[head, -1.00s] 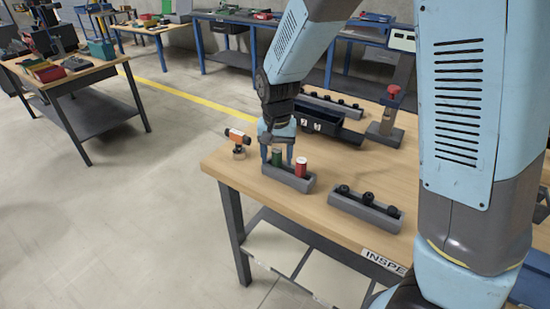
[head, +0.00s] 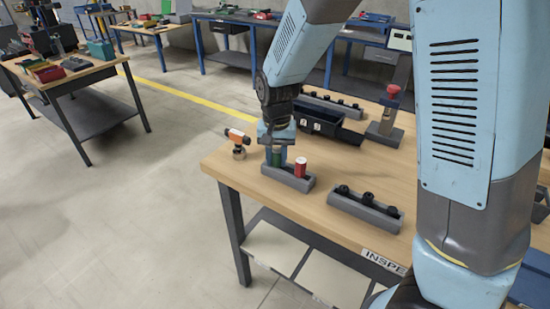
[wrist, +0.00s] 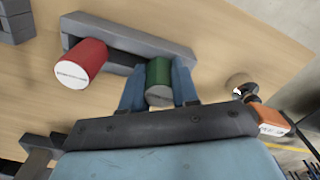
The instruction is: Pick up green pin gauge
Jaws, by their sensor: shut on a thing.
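The green pin gauge (wrist: 158,79) is a short green cylinder with a pale end face, upright in the grey holder (wrist: 122,34). My gripper (wrist: 159,90) is shut on it, one blue finger on each side in the wrist view. In the head view my gripper (head: 276,156) covers much of the green pin gauge (head: 276,160). The holder (head: 294,180) stands on the bench near its left end. I cannot tell whether the pin is lifted at all.
A red pin gauge (head: 300,167) stands in the same holder, close to my gripper. An orange and black tool (head: 238,142) stands to the left. A grey block with black knobs (head: 366,207) lies to the right. A dark bin (head: 325,122) and a red-topped stand (head: 386,120) are behind.

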